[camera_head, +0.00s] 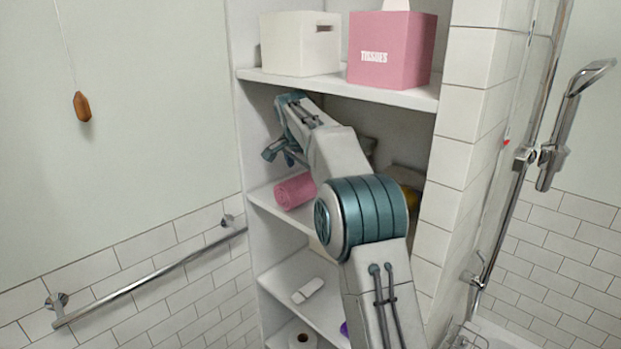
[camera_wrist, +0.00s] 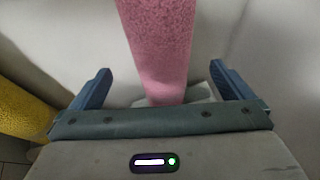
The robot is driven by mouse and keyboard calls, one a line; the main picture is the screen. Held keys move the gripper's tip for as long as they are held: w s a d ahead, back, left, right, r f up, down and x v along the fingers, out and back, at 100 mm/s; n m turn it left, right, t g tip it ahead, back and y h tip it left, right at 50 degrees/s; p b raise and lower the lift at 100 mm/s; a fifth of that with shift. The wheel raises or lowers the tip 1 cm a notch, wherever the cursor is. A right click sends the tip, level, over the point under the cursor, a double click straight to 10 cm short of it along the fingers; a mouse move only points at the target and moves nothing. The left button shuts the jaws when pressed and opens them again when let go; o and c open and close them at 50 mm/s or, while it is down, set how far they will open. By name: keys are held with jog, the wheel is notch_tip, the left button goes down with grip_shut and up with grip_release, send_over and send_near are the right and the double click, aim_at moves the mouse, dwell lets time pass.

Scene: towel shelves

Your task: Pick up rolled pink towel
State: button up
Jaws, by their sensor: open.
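The rolled pink towel (camera_head: 295,191) lies on the middle shelf (camera_head: 262,197), near its left end, in the head view. In the wrist view the pink towel (camera_wrist: 160,50) runs down from the top edge and ends between my gripper's two fingers. My gripper (camera_head: 284,155) is just above the towel in the head view. It is open, with a blue finger on each side of the towel in the wrist view (camera_wrist: 158,85). The fingers appear apart from the towel. My arm hides part of the shelf.
A yellow roll (camera_wrist: 22,112) is at the left of the wrist view. The upper shelf (camera_head: 345,88) holds a white box (camera_head: 298,45) and a pink tissue box (camera_head: 390,48). Lower shelves hold a small white item (camera_head: 308,290) and a paper roll (camera_head: 302,336). A tiled wall edge (camera_head: 460,150) bounds the right.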

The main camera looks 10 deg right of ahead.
aim_at(307, 174)
jog(key=shift+w+d, duration=0.15)
jog(key=shift+w, duration=0.15)
jog(key=p+x, duration=0.1)
jog(key=x, duration=0.4)
jog(key=shift+w+d+p, duration=0.1)
jog(key=shift+w+p, duration=0.1)
jog(key=shift+p, duration=0.15)
jog(key=c, duration=1.2)
